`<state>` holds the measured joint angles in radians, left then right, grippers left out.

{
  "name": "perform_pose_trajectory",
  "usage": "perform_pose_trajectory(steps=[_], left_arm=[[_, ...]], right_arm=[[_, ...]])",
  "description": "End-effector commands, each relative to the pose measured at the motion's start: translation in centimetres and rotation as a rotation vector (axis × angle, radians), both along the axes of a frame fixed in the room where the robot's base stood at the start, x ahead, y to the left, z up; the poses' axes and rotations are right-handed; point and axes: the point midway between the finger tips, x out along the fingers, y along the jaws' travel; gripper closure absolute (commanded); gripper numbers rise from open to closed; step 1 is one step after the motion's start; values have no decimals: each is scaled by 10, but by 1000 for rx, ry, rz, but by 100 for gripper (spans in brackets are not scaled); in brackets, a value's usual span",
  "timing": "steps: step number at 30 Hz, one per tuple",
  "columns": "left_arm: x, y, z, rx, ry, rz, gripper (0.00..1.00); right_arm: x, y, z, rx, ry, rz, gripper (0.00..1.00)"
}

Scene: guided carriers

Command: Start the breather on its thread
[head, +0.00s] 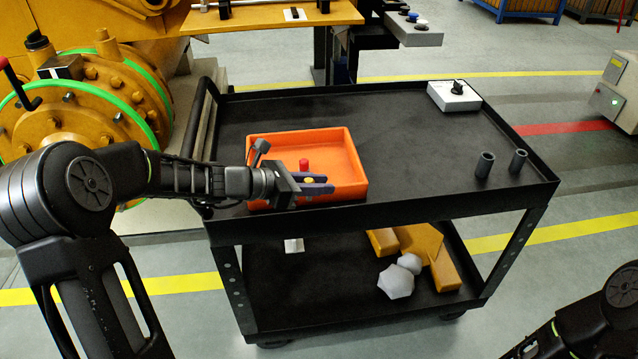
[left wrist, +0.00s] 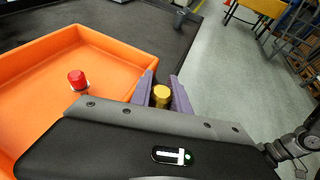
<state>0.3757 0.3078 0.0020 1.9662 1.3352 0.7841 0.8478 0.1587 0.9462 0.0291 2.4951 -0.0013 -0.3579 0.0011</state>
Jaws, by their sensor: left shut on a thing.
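My left gripper (head: 318,184) reaches over the front side of an orange tray on the cart. Its purple fingers are shut on a small yellow-topped piece (head: 309,181). In the left wrist view the yellow piece (left wrist: 161,96) shows as a short round cap between the fingers (left wrist: 160,92). I cannot tell for certain that it is the breather. A red-capped piece (head: 304,166) stands in the tray, apart from the fingers; it also shows in the left wrist view (left wrist: 77,79). No thread can be made out. My right gripper is not in view; only part of that arm shows.
The orange tray (head: 354,152) sits on the black cart top (head: 400,140). A yellow machine with green rings (head: 85,105) stands left of the cart. The middle of the top is clear.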

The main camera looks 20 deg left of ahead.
Motion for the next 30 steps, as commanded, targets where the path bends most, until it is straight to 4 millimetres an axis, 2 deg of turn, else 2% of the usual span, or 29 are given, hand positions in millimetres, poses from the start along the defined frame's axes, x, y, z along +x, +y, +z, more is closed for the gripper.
perform_pose_trajectory(steps=[10, 14, 17, 20, 24, 27, 30], left_arm=[[0, 0, -1, 0, 0, -1, 100], [-9, -2, -13, 3, 7, -24, 100], [-25, -5, -35, 7, 14, -69, 100], [-51, -12, -64, 6, 18, -137, 100], [-90, -9, -108, 4, 20, -151, 100], [-114, -11, -129, -1, 13, -159, 100], [-128, -13, -140, -3, 4, -164, 100]], right_arm=[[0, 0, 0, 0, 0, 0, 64], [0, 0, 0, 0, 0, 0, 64], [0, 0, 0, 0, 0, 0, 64], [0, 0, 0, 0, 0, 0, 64], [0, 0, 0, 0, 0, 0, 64], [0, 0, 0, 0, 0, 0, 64], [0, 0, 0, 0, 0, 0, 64]])
